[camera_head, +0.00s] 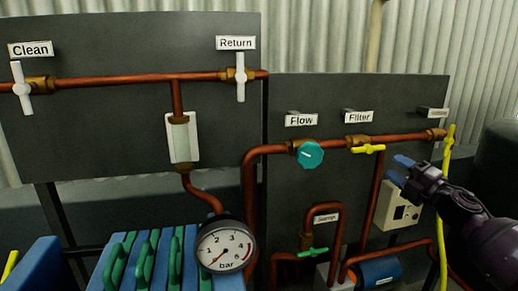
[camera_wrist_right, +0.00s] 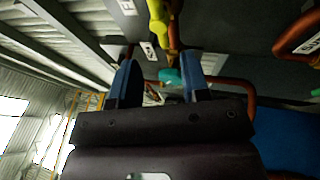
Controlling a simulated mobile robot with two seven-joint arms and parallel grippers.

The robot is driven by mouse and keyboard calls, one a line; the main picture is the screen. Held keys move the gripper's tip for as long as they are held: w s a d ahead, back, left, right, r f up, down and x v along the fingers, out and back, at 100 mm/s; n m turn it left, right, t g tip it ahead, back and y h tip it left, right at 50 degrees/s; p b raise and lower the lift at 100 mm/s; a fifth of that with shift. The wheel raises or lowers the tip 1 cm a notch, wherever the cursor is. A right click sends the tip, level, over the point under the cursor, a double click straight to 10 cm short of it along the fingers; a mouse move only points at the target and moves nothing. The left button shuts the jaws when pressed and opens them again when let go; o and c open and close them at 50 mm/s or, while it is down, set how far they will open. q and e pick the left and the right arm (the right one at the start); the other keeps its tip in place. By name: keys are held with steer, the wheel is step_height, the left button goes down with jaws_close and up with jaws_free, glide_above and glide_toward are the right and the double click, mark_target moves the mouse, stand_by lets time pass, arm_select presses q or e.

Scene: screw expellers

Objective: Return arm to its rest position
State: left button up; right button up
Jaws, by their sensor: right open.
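My right gripper (camera_head: 399,171) is open and empty, with blue fingers. It is in front of the right panel, below and to the right of the yellow filter valve handle (camera_head: 368,149) in the head view. In the right wrist view its two fingers (camera_wrist_right: 158,80) stand apart with nothing held between them. A teal flow knob (camera_wrist_right: 172,77) shows beyond the fingers. My right arm comes in from the right edge of the head view. My left gripper is not in view.
Copper pipes run along two dark panels (camera_head: 120,120). A yellow valve handle (camera_head: 449,138) and yellow hose are close to my right arm. A pale box (camera_head: 398,210) is behind the gripper. A pressure gauge (camera_head: 225,247) and green-handled blue plates (camera_head: 150,262) are at lower left.

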steer(key=s+a+f+m+g+h, duration=0.1)
steer(key=s+a+f+m+h, duration=0.25)
steer(key=f+m, duration=0.35)
steer(key=s+a+f+m+h, duration=0.2)
steer(key=s+f+m, duration=0.25)
steer(key=f, duration=0.45)
steer(key=s+a+f+m+g+h, duration=0.1)
steer(key=s+a+f+m+h, duration=0.3)
steer(key=f, duration=0.3)
steer(key=s+a+f+m+g, duration=0.2)
steer(key=s+f+m, duration=0.2)
steer(key=s+f, duration=0.4)
steer(key=s+a+f+m+g, duration=0.2)
steer(key=s+f, duration=0.7)
steer(key=s, duration=0.7)
steer(key=shift+s+a+f+m+g, duration=0.35)
steer(key=shift+m+g, duration=0.15)
steer(key=shift+m, duration=0.55)
